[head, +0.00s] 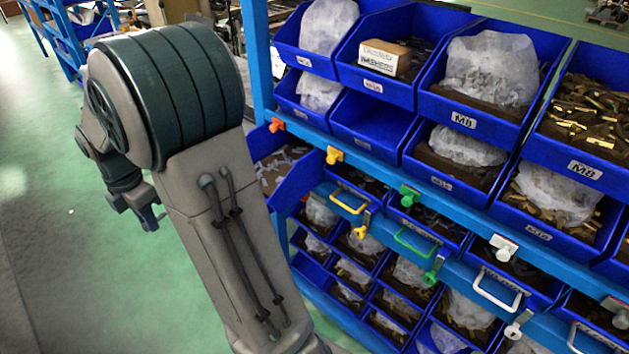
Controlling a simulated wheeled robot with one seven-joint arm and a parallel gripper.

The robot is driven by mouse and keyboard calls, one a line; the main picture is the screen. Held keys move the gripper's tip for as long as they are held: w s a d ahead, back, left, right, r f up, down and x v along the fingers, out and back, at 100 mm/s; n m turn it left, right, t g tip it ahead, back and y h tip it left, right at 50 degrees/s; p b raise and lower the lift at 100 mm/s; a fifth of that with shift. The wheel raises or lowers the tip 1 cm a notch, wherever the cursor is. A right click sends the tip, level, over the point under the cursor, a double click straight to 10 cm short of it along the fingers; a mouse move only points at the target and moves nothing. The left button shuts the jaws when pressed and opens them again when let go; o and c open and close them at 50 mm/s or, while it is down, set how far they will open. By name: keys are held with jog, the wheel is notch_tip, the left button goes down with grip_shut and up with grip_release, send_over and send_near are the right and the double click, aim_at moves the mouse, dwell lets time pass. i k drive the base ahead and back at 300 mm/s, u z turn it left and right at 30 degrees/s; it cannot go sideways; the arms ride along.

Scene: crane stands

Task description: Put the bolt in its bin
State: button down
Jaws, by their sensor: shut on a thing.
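My gripper (146,218) hangs below my wrist at the left, out over the open floor and well apart from the bins. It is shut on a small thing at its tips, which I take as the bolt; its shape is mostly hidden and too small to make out. The blue bins stand on the rack at the right. One labelled bin (462,122) holds a clear bag of small parts. Another labelled bin (583,170) at the far right holds brass-coloured parts. A blue bin (371,123) in the second row looks empty. I cannot tell which bin is the bolt's.
A blue rack post (257,60) stands between my arm and the bins. Coloured knobs and handles, such as a yellow handle (346,203) and a green handle (415,243), stick out from the lower drawers. The green floor (60,170) at the left is clear.

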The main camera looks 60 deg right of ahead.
aim_at(274, 174)
jog(key=z, duration=0.4)
jog(key=k, duration=0.4)
jog(key=z, duration=0.55)
